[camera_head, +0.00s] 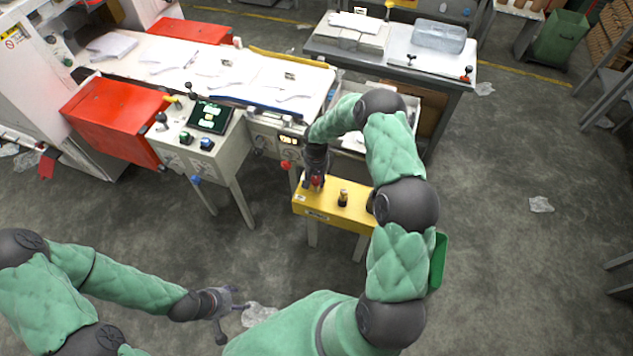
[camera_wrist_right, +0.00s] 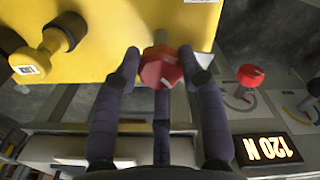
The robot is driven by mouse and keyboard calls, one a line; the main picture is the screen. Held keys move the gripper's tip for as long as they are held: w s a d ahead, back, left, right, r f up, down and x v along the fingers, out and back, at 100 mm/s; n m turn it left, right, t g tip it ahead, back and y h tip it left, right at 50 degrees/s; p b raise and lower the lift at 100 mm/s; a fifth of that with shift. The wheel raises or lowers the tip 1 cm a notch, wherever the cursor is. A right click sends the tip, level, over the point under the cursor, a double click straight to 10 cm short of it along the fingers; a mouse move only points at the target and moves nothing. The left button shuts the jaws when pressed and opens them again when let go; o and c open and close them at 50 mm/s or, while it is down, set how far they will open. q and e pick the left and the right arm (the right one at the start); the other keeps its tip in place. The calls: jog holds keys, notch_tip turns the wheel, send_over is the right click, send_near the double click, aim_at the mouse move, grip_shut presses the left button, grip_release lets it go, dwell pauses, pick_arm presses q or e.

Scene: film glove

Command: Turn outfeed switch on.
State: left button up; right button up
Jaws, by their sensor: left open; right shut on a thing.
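A red knob (camera_head: 316,182) sits at the left end of the top of a yellow box (camera_head: 362,215). My right gripper (camera_wrist_right: 160,62) reaches down to it from above. In the right wrist view the red knob (camera_wrist_right: 160,70) is between the fingertips, which are shut on it. The fingers hide part of its base, and I cannot read a label or a switch position there. My left gripper (camera_head: 230,303) is open and empty, low over the floor at the lower left, far from the yellow box.
A black and yellow knob (camera_head: 343,198) stands on the yellow box, right of the gripper. A panel with a lit display (camera_wrist_right: 268,150) and another red knob (camera_wrist_right: 250,75) is close by. A control console (camera_head: 205,135) stands left. The floor at right is mostly clear.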

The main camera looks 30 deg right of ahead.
jog(key=m+b, duration=0.2)
jog(key=m, duration=0.1)
jog(key=m+b, duration=0.1)
jog(key=m, duration=0.1)
jog(key=shift+w+d, duration=0.1)
jog(key=shift+w, duration=0.25)
jog(key=shift+d+r+m+b, duration=0.1)
jog(key=shift+r+m+b, duration=0.1)
jog(key=shift+m+b, duration=0.85)
jog(key=shift+d+m, duration=0.1)
jog(key=shift+m, duration=0.45)
jog(key=o, duration=1.1)
jog(key=shift+o, duration=0.2)
jog(key=shift+s+f, duration=0.1)
notch_tip(320, 180, up, 12)
